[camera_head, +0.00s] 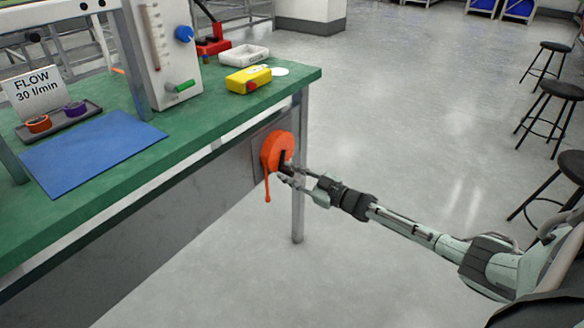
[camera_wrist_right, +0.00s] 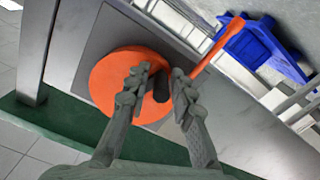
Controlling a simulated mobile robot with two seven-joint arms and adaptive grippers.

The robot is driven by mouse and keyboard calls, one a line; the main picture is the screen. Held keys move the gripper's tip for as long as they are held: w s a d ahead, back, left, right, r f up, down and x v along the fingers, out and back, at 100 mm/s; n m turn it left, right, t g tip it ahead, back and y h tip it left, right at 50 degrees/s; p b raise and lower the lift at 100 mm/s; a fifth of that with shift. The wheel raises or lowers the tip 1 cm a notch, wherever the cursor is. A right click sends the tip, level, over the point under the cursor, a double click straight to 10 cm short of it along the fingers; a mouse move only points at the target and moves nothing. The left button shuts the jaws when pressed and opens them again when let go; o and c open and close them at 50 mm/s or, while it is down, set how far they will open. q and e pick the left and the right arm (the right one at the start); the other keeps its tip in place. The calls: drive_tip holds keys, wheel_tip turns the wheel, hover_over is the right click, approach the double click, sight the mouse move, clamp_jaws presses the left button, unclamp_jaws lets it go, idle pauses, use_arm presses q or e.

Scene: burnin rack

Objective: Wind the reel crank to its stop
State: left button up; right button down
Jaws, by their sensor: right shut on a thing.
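The orange reel (camera_head: 272,150) is mounted on the side panel of the green bench, near the bench's corner leg. An orange strap or cord (camera_head: 267,188) hangs down from it. The dark crank (camera_head: 285,158) is on the reel's face. My right gripper (camera_head: 287,174) is at the reel and shut on the crank's handle. In the right wrist view the reel (camera_wrist_right: 115,85) lies behind the fingers, and the dark crank (camera_wrist_right: 157,95) shows between the two fingertips (camera_wrist_right: 160,82). The fingers hide part of the crank. My left gripper is not in view.
The green bench top (camera_head: 215,115) holds a blue mat (camera_head: 92,152), a tray with two small rolls (camera_head: 58,121), a flow meter panel (camera_head: 158,60) and a yellow device (camera_head: 248,79). A bench leg (camera_head: 299,190) stands right beside the reel. Open floor lies to the right, with black stools (camera_head: 553,88) beyond.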

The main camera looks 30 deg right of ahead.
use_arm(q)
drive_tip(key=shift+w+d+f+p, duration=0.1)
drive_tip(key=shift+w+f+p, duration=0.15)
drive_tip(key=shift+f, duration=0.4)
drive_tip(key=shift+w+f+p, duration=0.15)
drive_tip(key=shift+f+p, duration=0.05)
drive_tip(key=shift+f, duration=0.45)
use_arm(e)
drive_tip(key=shift+s+a+r+m, duration=0.2)
drive_tip(key=shift+a+m, duration=0.3)
drive_tip(key=shift+m, duration=0.5)
drive_tip(key=shift+r, duration=0.1)
drive_tip(key=c, duration=1.5)
unclamp_jaws()
drive_tip(key=shift+d, duration=0.1)
drive_tip(key=shift+s+d, duration=0.1)
drive_tip(key=shift+s, duration=0.2)
drive_tip(key=v, duration=1.1)
drive_tip(key=shift+s, duration=0.15)
